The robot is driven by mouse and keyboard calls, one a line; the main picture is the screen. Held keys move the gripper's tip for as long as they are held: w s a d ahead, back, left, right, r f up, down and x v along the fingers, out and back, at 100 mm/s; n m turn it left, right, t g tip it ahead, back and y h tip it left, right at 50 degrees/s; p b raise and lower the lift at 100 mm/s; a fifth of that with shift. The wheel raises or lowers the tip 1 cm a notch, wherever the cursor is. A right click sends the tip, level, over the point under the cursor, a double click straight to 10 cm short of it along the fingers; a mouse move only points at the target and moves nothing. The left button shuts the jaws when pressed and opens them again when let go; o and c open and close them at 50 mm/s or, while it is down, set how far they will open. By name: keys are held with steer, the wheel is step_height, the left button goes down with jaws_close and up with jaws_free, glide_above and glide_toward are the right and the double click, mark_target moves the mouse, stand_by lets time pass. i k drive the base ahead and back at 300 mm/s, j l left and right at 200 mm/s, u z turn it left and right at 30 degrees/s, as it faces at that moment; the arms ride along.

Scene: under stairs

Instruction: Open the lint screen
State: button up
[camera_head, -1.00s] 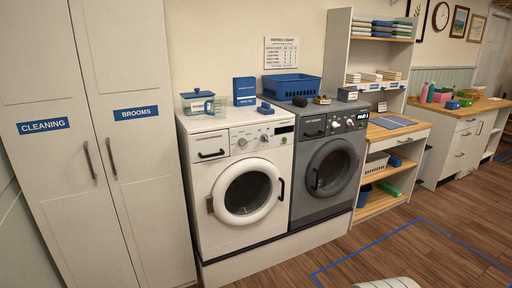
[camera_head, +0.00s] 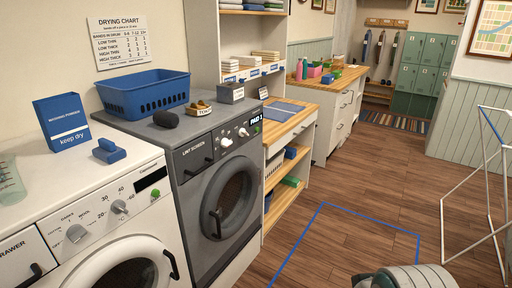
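The lint screen (camera_head: 197,168) is a panel at the top left of the front of the grey dryer (camera_head: 191,213). It is labelled "LINT SCREEN", has a dark bar handle, and looks closed, flush with the dryer front. The dryer's round door below it is shut. My gripper is not seen. Only a rounded pale part, probably of my own arm, shows at the bottom edge, well right of the dryer.
A white washer (camera_head: 110,225) stands left of the dryer. A blue basket (camera_head: 145,97) and small items are on the dryer top. A wooden-topped shelf unit (camera_head: 290,128) stands to its right. A white drying rack (camera_head: 443,215) stands at right. The floor between is clear, with blue tape (camera_head: 300,243).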

mark_target(191, 159)
steer(key=i+l+z, duration=0.1)
steer(key=i+z, duration=0.35)
steer(key=i, duration=0.55)
steer(key=i+l+u, duration=0.15)
steer(key=i+u, duration=0.15)
steer(key=u, duration=0.15)
steer(key=i+l+u, duration=0.55)
steer(key=u, duration=0.3)
steer(key=i+l+u, duration=0.15)
steer(key=u, duration=0.25)
steer(key=i+l+u, duration=0.1)
steer(key=l+u, duration=0.3)
steer(key=i+l+u, duration=0.1)
steer(key=l+u, duration=1.05)
steer(key=l, duration=0.25)
steer(key=l+u, duration=0.4)
steer(key=l, duration=0.25)
